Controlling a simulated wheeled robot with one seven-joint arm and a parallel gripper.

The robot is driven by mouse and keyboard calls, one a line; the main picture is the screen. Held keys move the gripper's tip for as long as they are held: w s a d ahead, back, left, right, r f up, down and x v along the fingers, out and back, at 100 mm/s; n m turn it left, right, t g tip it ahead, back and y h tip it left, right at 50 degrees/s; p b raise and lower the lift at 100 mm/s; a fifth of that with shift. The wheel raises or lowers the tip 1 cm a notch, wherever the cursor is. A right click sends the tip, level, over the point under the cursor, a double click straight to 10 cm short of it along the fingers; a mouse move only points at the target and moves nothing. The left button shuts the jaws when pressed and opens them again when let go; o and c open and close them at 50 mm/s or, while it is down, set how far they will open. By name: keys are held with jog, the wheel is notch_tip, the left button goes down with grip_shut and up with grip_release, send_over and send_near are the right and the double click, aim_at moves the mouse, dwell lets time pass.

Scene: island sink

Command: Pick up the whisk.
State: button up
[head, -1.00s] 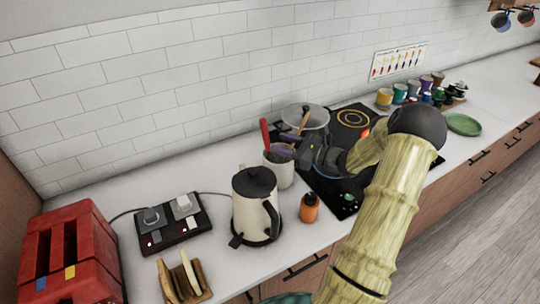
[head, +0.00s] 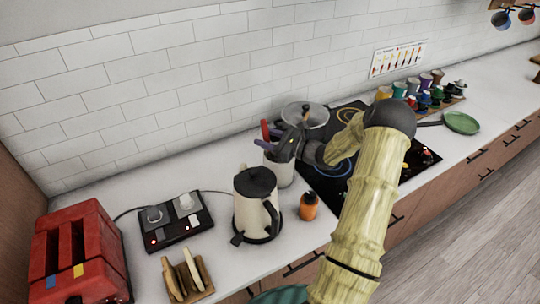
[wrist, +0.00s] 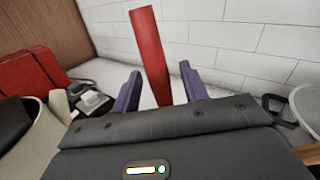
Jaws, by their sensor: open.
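A long red handle (head: 265,131) stands upright in a light utensil holder (head: 280,172) beside the stove. I cannot tell whether it belongs to the whisk; no wire loops show. My gripper (head: 276,137) is at the top of the holder, coming from the right. In the wrist view the red handle (wrist: 151,55) rises between the two purple fingers of my gripper (wrist: 157,82), which are apart with space on both sides of it. The holder's other contents are mostly hidden behind my gripper.
A cream kettle (head: 250,205) stands just in front of the holder, with an orange bottle (head: 308,207) to its right. A pot with a glass lid (head: 306,114) sits behind my gripper. A red toaster (head: 75,258) and toast rack (head: 188,275) are at left.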

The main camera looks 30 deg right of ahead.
dwell(0.4)
grip_shut()
jog(key=shift+r, duration=0.1)
notch_tip(320, 180, up, 18)
jog(key=b, duration=0.3)
jog(key=shift+d+f, duration=0.1)
jog(key=shift+f, duration=0.1)
dwell(0.6)
